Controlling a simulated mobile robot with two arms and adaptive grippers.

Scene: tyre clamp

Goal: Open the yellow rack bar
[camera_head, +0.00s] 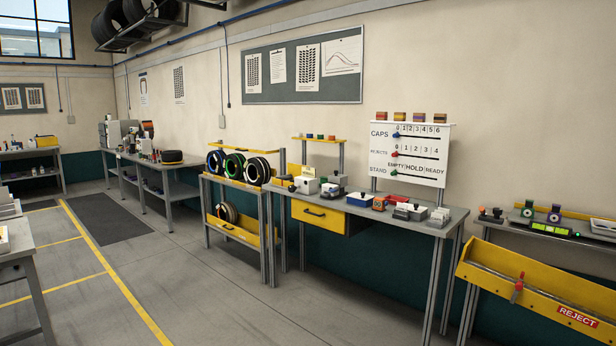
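A grey-legged tyre rack (206,215) stands left of the workbench, against the wall. A yellow bar (231,183) runs along the front of its upper level, below several tyres (233,165) with coloured rings. A lower yellow front (234,233) crosses the rack, with a tyre (227,212) behind it. I cannot tell from this distance whether the upper bar is latched. Neither of my grippers is in view.
The workbench (447,212) has a yellow drawer (319,216) and small items on top. A yellow reject bin (535,289) is at the right. A low table (22,238) is at the left edge. The floor (190,275) before the rack is clear.

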